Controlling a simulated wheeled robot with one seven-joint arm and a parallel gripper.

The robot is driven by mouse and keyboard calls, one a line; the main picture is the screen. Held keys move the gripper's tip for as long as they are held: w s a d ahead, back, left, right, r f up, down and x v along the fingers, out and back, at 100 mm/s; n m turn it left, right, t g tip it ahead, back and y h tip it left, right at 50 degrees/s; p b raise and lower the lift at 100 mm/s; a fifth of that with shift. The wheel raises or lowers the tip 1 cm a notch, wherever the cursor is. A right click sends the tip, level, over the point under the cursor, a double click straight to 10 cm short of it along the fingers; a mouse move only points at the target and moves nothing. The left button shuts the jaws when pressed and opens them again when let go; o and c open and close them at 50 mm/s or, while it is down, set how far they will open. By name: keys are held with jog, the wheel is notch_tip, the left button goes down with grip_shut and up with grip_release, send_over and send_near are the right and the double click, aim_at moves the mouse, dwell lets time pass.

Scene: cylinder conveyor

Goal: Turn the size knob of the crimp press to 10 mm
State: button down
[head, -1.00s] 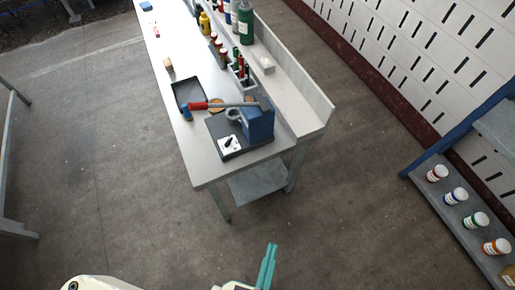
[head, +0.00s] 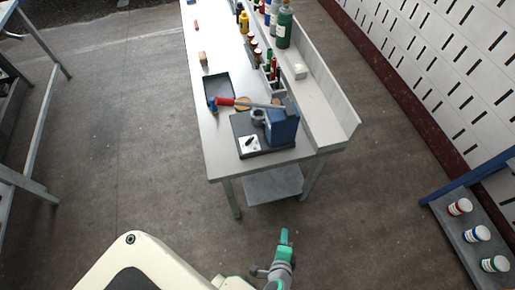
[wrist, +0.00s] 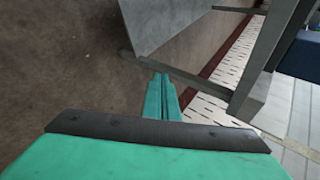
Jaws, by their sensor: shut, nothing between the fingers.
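The blue crimp press (head: 282,127) stands on a dark base at the near end of the workbench, with a red-handled lever reaching left. Its size knob (head: 250,143) is a small black pointer on a white plate at the base's front left corner. The scale marks are too small to read. My gripper (head: 284,236) is in front of the bench, over the floor, well apart from the press. Its green fingers (wrist: 163,97) are together and empty in the wrist view. The press and knob are not recognisable in the wrist view.
The workbench (head: 220,158) has a lower shelf (head: 272,186) and legs near my gripper. A dark tray (head: 218,88), a wooden block (head: 203,57) and several bottles stand behind the press. A shelf with jars (head: 470,232) is at right. Floor in front is clear.

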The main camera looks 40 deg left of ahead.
jog(key=w+a+m+g+y, duration=0.2)
jog(key=w+a+m+y, duration=0.2)
jog(key=w+a, duration=0.25)
jog(key=m+g+y, duration=0.1)
jog(key=g+y, duration=0.5)
jog(key=y, duration=0.4)
send_near(249, 144)
jog(key=a, duration=0.5)
jog(key=shift+w+a+r, duration=0.1)
jog(key=shift+w+a, duration=0.05)
jog(key=shift+w, duration=0.2)
jog(key=shift+s+a, duration=0.15)
jog(key=shift+a, duration=0.45)
